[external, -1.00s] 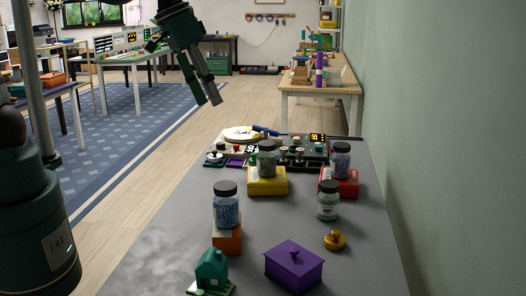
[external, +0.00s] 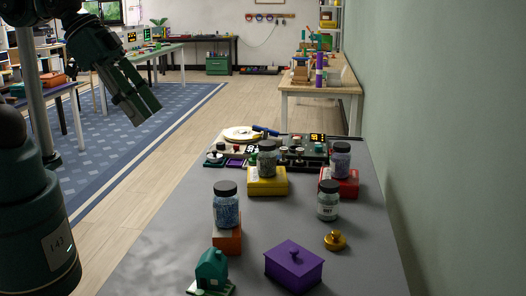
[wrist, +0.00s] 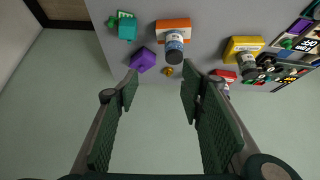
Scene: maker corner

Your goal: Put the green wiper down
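My gripper (external: 146,110) hangs in the air left of the grey table, over the floor and blue rug side. In the wrist view my gripper (wrist: 159,76) has its two dark green ridged fingers spread apart, with nothing held between them. I cannot make out a green wiper in any view. A small green house-shaped piece (external: 211,268) stands at the table's near left; it also shows in the wrist view (wrist: 126,28).
The grey table (external: 165,250) carries a purple lidded box (external: 294,266), a brass knob-like piece (external: 335,240), and jars on an orange block (external: 227,238), a yellow block (external: 267,184) and a red block (external: 347,187). A wall (external: 450,150) runs along the right.

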